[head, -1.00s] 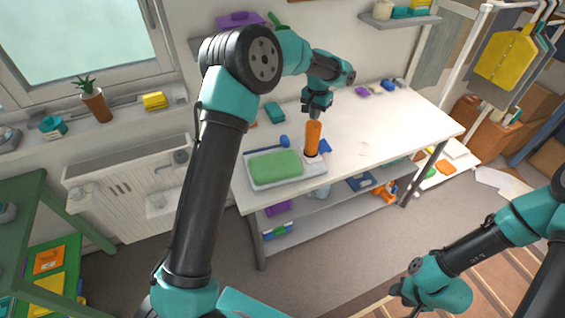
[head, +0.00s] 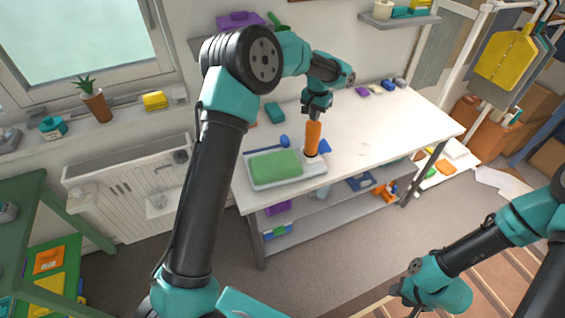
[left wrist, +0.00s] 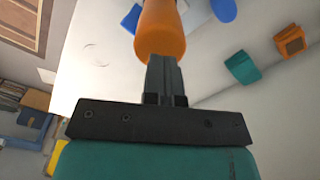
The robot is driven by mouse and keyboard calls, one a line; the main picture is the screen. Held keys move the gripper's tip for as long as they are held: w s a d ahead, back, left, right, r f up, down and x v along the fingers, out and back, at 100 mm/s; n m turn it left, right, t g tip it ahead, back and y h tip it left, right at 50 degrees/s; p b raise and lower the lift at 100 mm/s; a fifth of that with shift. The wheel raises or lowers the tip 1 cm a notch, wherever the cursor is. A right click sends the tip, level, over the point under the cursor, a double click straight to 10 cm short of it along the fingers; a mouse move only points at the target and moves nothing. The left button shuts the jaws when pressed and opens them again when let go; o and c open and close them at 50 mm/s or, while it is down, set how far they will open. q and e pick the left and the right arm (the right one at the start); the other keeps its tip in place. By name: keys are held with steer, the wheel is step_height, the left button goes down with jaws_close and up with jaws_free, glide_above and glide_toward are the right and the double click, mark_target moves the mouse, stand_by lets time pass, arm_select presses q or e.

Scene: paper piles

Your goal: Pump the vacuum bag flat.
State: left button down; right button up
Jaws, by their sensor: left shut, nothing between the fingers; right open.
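The vacuum bag (head: 275,164) looks like a green puffed pad lying in a pale tray (head: 255,186) at the table's near left corner. An orange upright pump handle (head: 313,138) stands at the tray's right end. It also shows in the left wrist view as an orange cylinder (left wrist: 162,28). My left gripper (head: 315,112) is shut and empty, pointing down directly over the handle's top. In the left wrist view its closed fingers (left wrist: 163,75) meet the handle's end; whether they touch is unclear. My right gripper (head: 402,292) is open, low at bottom right, away from the table.
A blue item (head: 284,141) and a teal block (head: 274,112) lie on the white table (head: 385,125) behind the tray. Small items line its back edge. The table's middle and right are clear. A green shelf (head: 30,235) stands at left, a clothes rack at right.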

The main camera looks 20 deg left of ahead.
mark_target(314, 124)
arm_select(q)
steer(key=shift+f, duration=2.35)
steer(key=shift+r, duration=2.6)
steer(key=shift+r, duration=0.1)
steer(key=shift+r, duration=2.9)
